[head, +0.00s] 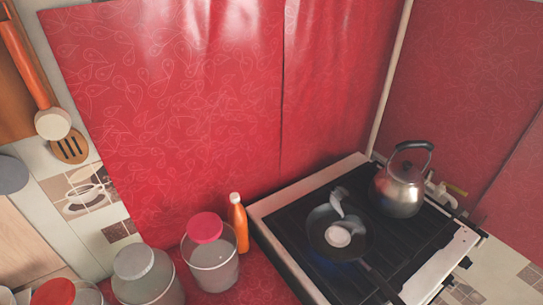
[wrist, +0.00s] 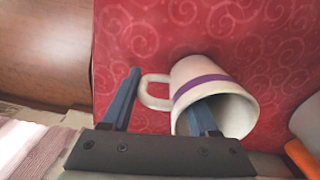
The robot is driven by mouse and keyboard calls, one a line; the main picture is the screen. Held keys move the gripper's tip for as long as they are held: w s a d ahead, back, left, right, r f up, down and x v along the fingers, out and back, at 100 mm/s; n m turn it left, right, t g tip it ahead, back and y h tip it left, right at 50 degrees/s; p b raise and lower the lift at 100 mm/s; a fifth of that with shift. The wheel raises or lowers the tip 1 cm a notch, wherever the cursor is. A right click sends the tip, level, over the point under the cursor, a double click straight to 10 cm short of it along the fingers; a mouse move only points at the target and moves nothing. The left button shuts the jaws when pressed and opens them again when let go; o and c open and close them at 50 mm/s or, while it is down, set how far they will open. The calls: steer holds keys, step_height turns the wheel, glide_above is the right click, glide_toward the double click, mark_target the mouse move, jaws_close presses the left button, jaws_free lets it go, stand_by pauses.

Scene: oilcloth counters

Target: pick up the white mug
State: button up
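The white mug (wrist: 196,75) with a purple band shows in the wrist view, on the red patterned oilcloth. Its open mouth faces toward my gripper, and its handle points left. My gripper (wrist: 166,88) is open. Its left finger is left of the handle, apart from it. Its right finger overlaps the mug's mouth; the tip seems to be at or inside the opening. The handle and near wall lie between the two fingers. I cannot tell whether either finger touches the mug. I cannot make out the mug or my gripper in the head view.
In the head view, a stove (head: 285,232) holds a frying pan (head: 322,246) and a kettle (head: 398,192). An orange bottle (head: 238,222) and lidded jars (head: 212,266) stand left of it. The wrist view shows an orange object (wrist: 302,158) at lower right and a wooden surface (wrist: 45,50) at left.

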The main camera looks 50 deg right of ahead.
jaws_close()
steer(key=shift+r, duration=0.15)
stand_by(0.4)
steer(key=shift+r, duration=4.85)
